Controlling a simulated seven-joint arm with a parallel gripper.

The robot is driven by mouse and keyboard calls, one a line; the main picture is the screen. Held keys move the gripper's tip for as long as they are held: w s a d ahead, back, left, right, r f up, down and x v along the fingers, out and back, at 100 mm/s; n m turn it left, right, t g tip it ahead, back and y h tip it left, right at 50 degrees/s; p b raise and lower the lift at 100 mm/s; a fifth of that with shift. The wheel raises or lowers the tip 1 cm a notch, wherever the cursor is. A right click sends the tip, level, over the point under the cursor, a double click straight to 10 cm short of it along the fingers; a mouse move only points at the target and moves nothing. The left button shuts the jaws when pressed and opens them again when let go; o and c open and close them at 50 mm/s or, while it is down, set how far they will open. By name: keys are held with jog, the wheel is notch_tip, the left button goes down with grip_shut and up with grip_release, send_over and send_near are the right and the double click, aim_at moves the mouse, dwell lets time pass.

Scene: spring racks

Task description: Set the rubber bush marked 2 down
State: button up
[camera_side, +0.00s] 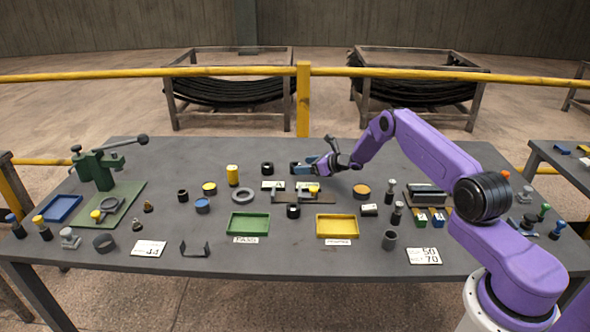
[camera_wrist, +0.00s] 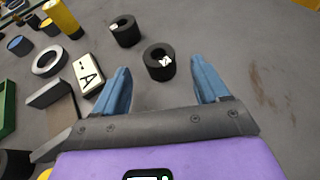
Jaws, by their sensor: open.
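A short black rubber bush (camera_wrist: 160,65) with a pale tag that looks like a 2 shows in the wrist view. It appears to stand upright on the grey table, with its hole up. My gripper (camera_side: 308,164) has its two blue fingers spread, and the bush shows in the gap at their tips, with dark space to either side. No finger visibly touches it. In the side view the bush is mostly hidden by the fingers. A second black bush (camera_wrist: 124,31) with a white tag stands beyond it; in the side view it is left of my gripper (camera_side: 267,168).
A yellow cylinder (camera_side: 232,175) stands farther left. Green (camera_side: 249,223) and yellow (camera_side: 337,225) trays are nearer the front. Table right of the bush is bare.

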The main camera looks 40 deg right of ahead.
aim_at(299, 165)
jog(key=shift+x, duration=2.05)
jog(key=c, duration=1.2)
jog(key=shift+c, duration=0.3)
jog(key=shift+r, duration=0.1)
